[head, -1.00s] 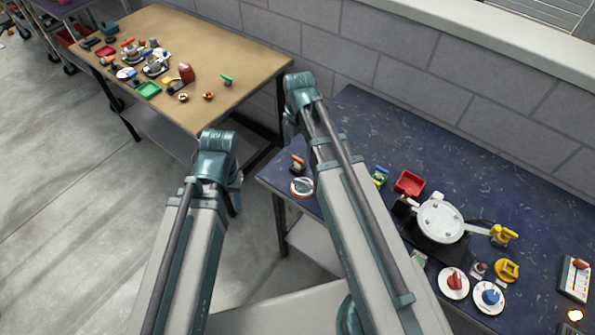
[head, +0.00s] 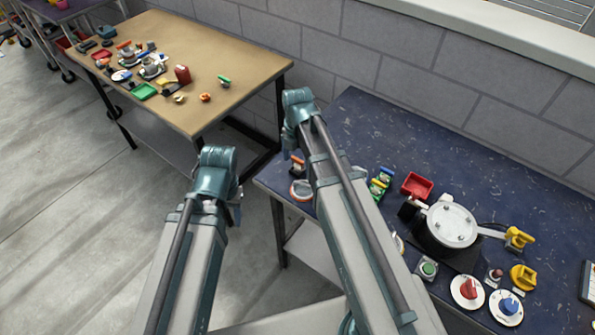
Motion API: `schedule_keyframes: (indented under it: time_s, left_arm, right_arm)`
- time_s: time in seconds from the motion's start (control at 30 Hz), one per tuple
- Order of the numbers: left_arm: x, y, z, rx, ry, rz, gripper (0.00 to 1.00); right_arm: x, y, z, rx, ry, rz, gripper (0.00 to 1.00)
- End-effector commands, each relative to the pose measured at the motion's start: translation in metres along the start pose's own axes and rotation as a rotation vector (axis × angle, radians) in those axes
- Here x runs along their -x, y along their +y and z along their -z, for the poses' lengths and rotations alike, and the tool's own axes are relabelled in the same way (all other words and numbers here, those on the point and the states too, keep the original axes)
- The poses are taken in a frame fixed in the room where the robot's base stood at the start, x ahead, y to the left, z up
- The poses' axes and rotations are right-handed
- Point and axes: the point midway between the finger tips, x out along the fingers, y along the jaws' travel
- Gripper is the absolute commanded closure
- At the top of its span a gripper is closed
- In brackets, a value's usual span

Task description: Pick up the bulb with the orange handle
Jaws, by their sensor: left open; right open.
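A small item with an orange top (head: 297,163) stands at the left end of the blue table, just left of my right arm. On the tan table lie an item with an orange handle (head: 124,45) and a small orange round thing (head: 205,97). All are too small to tell which is the bulb. Both my arms reach up from the bottom of the head view, bent at the top. Neither gripper's fingers can be seen; they are hidden behind the arms or outside the picture.
The blue table (head: 390,125) carries a red tray (head: 417,185), a white round device (head: 450,222), a yellow handle (head: 518,238) and red and blue dials. The tan table (head: 230,65) holds several small items, including a green tray (head: 144,91). Floor shows between the tables.

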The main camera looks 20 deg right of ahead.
Motion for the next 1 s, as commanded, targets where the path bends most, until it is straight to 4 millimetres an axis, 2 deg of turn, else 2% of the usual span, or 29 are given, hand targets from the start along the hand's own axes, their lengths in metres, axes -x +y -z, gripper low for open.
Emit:
schedule_keyframes:
  time_s: [0.17,0.67,1.0]
  left_arm:
    - [0.0012,-0.0001,-0.0001,0.000,0.000,0.000,0.50]
    - [0.0012,-0.0001,-0.0001,0.000,0.000,0.000,0.50]
    - [0.0033,-0.0003,-0.0002,0.000,0.000,0.000,0.50]
  right_arm:
    - [0.0012,-0.0001,-0.0001,0.000,0.000,0.000,0.10]
    - [0.0012,-0.0001,-0.0001,0.000,0.000,0.000,1.00]
    - [0.0033,0.0006,0.0009,0.000,0.000,0.000,1.00]
